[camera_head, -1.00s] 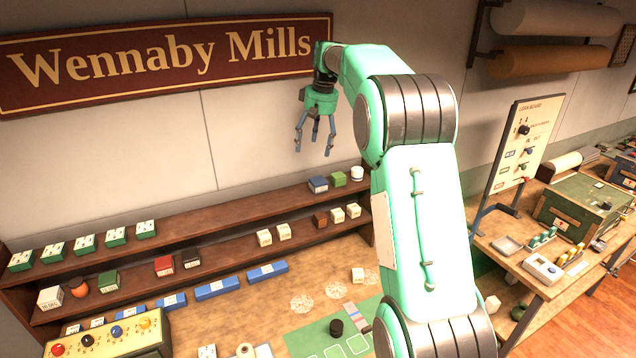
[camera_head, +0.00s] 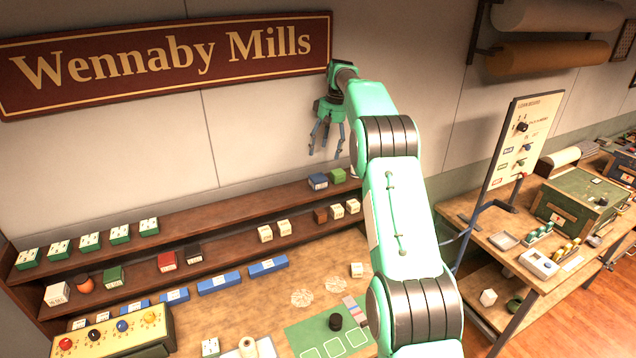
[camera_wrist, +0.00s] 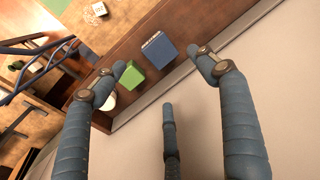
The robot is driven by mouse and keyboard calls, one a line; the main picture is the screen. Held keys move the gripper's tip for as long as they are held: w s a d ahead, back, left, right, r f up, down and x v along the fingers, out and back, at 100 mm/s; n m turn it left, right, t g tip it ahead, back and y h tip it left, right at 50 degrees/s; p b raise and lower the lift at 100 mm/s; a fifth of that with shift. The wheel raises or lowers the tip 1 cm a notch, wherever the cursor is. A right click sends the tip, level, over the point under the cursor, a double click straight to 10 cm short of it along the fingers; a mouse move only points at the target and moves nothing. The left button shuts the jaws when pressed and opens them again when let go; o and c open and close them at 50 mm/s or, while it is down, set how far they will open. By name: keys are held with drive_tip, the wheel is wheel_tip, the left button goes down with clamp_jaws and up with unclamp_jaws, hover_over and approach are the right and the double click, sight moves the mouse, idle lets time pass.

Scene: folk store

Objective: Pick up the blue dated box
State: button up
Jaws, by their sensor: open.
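The blue dated box (camera_head: 318,181) stands on the top shelf near its right end, just left of a green box (camera_head: 338,175).
The lower shelf (camera_head: 225,244) holds small boxes. The sign (camera_head: 170,62) hangs on the wall behind my gripper. A white round item (camera_wrist: 107,101) lies near the green box.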

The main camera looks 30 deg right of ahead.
sight(319, 176)
drive_tip(key=shift+f, duration=0.15)
drive_tip(key=shift+w+a+f, duration=0.1)
drive_tip(key=shift+a+f, duration=0.1)
drive_tip(key=shift+f, duration=1.15)
drive_tip(key=shift+w+a+f, duration=0.15)
drive_tip(key=shift+a+f, duration=0.1)
drive_tip(key=shift+f, duration=1.15)
drive_tip(key=shift+w+a+f, duration=0.1)
drive_tip(key=shift+a+f, duration=0.1)
drive_tip(key=shift+f, duration=1.15)
drive_tip(key=shift+w+a+f+p, duration=0.2)
drive_tip(key=shift+f+p, duration=0.1)
drive_tip(key=shift+f, duration=1)
drive_tip(key=shift+w+a+f+p, duration=0.15)
drive_tip(key=shift+f+p, duration=0.1)
drive_tip(key=shift+f, duration=1)
drive_tip(key=shift+s, duration=0.1)
drive_tip(key=c, duration=1.8)
drive_tip(key=shift+o, duration=0.2)
drive_tip(key=shift+r, duration=0.1)
